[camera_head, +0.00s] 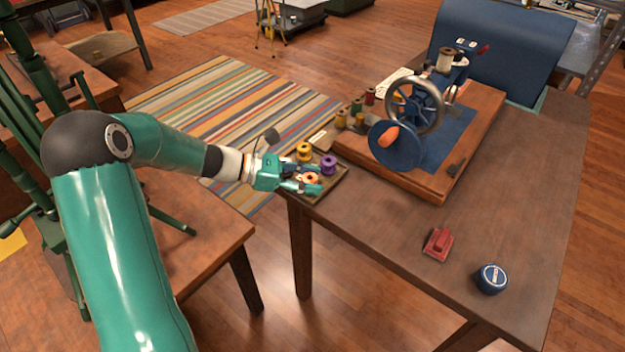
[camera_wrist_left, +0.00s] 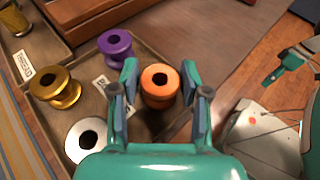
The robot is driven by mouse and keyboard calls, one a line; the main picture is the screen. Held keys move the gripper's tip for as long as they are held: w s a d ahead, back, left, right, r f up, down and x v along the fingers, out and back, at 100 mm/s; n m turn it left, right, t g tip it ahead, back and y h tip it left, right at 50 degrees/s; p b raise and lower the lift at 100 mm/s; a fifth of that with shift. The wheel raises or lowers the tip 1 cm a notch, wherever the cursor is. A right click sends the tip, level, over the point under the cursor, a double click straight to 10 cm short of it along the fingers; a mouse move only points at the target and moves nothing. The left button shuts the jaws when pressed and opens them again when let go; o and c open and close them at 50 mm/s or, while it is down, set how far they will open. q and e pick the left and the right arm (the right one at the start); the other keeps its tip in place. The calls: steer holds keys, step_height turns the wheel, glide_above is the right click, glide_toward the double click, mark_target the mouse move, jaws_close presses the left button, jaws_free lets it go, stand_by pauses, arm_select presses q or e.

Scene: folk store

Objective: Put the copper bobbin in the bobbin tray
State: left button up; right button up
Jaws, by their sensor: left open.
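The copper bobbin (camera_head: 312,178) stands upright on the bobbin tray (camera_head: 333,184), near its front edge. My left gripper (camera_head: 303,180) is open at the bobbin. In the left wrist view the orange-copper bobbin (camera_wrist_left: 160,86) is between the two spread fingertips (camera_wrist_left: 160,78), with a visible gap on each side. The tray (camera_wrist_left: 142,52) also holds a purple bobbin (camera_wrist_left: 115,47), a gold bobbin (camera_wrist_left: 56,87) and a silver-white bobbin (camera_wrist_left: 87,139). A teal gripper (camera_wrist_left: 288,68), seemingly my right one, shows in part at the right edge of that view.
The tray lies at the table's left corner, beside the wooden base (camera_head: 425,184) of a hand-cranked sewing machine (camera_head: 416,108). A red object (camera_head: 438,244) and a blue round tin (camera_head: 491,279) lie at the front right. The table between is clear.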

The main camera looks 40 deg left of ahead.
arm_select(q)
steer(key=shift+r, duration=0.15)
steer(key=p+v, duration=0.1)
steer(key=v, duration=0.6)
steer(key=shift+a, duration=0.15)
steer(key=shift+s, duration=0.15)
